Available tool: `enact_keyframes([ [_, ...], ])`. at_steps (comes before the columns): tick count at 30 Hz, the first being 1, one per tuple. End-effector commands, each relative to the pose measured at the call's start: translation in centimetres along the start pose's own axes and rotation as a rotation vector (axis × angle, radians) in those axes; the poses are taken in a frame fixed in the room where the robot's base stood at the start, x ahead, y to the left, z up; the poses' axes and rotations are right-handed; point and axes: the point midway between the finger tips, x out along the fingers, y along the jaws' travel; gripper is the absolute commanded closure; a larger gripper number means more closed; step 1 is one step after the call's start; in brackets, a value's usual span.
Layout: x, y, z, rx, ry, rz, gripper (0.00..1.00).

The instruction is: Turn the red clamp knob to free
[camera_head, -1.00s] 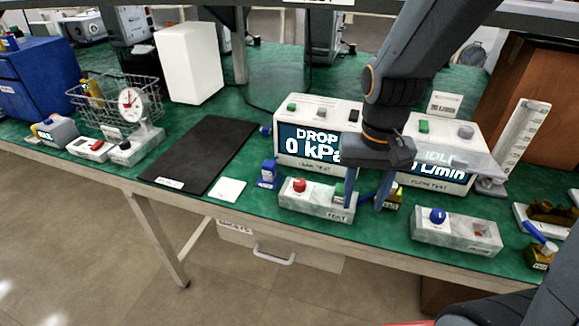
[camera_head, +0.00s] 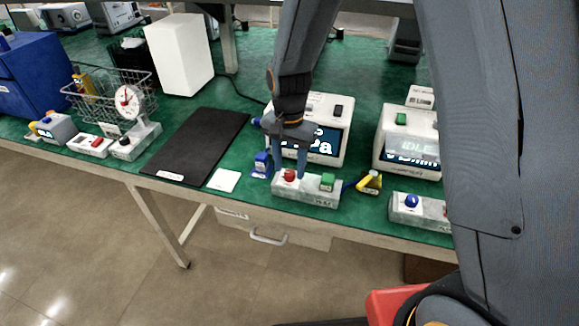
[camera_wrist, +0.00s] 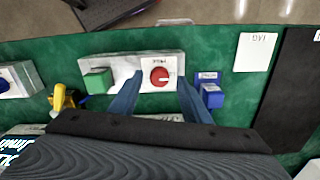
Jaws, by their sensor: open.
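The red clamp knob (camera_head: 289,175) sits on the left end of a grey fixture block (camera_head: 310,197) at the front of the green bench. In the wrist view the red knob (camera_wrist: 160,76) has a light pointer mark and stands on a white plate. My gripper (camera_head: 288,172) is open over the knob. In the wrist view my gripper's blue fingers (camera_wrist: 156,78) lie apart, one on each side of the knob, with no clear contact. A green block (camera_head: 327,182) sits on the fixture's other end, also seen in the wrist view (camera_wrist: 97,82).
The leak tester (camera_head: 330,118) stands behind. A second fixture with a blue knob (camera_head: 411,201) is farther right. A black mat (camera_head: 200,143) lies left.

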Motion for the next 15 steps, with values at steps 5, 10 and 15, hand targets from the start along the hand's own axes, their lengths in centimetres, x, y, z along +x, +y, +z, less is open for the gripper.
enact_keyframes([
  [5,1.2,0.05,0.01,0.0,0.0,0.0,0.57],
  [10,1.43,0.04,0.0,0.0,0.0,0.0,0.57],
  [15,1.4,0.04,0.0,0.0,0.0,0.0,0.63],
])
